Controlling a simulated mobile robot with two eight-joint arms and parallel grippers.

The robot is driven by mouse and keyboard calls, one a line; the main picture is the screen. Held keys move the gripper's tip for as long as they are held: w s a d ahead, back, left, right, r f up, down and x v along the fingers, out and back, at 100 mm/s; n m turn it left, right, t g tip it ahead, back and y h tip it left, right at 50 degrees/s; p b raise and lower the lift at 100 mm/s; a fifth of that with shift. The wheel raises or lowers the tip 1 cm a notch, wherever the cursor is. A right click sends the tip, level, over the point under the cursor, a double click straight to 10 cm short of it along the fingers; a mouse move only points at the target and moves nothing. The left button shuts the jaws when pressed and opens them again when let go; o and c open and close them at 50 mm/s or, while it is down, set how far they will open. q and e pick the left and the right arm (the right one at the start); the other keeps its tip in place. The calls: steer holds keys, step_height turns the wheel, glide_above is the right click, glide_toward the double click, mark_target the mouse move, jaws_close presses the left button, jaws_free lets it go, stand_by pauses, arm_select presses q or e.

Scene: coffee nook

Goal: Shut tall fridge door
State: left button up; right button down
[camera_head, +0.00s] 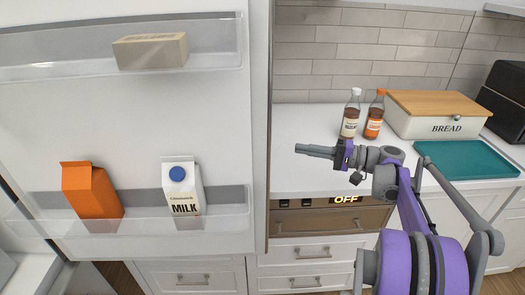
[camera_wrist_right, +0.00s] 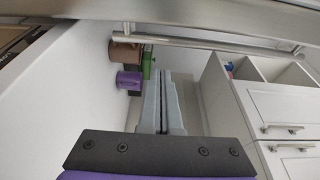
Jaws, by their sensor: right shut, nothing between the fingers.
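The tall fridge door (camera_head: 120,130) stands open on the left in the head view, with its inner side and shelves facing me. Its free edge runs vertically left of my right gripper. My right gripper (camera_head: 300,150) is shut and empty, pointing left toward that edge. A gap shows between the fingertips and the edge in the picture; the depth between them is hard to judge. In the right wrist view the shut fingers (camera_wrist_right: 163,105) point away from the camera, below a long metal bar (camera_wrist_right: 210,45). My left gripper is out of view.
The door shelves hold a milk carton (camera_head: 183,195), an orange carton (camera_head: 92,190) and a beige box (camera_head: 150,50). Behind my right arm, the counter holds two syrup bottles (camera_head: 351,115) (camera_head: 375,115), a bread box (camera_head: 430,122) and a teal tray (camera_head: 466,160). Mugs (camera_wrist_right: 130,80) show in the wrist view.

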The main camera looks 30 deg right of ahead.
steer(key=x, duration=1)
steer(key=s, duration=0.1)
steer(key=s+a, duration=0.1)
steer(key=s, duration=0.2)
steer(key=shift+a, duration=0.35)
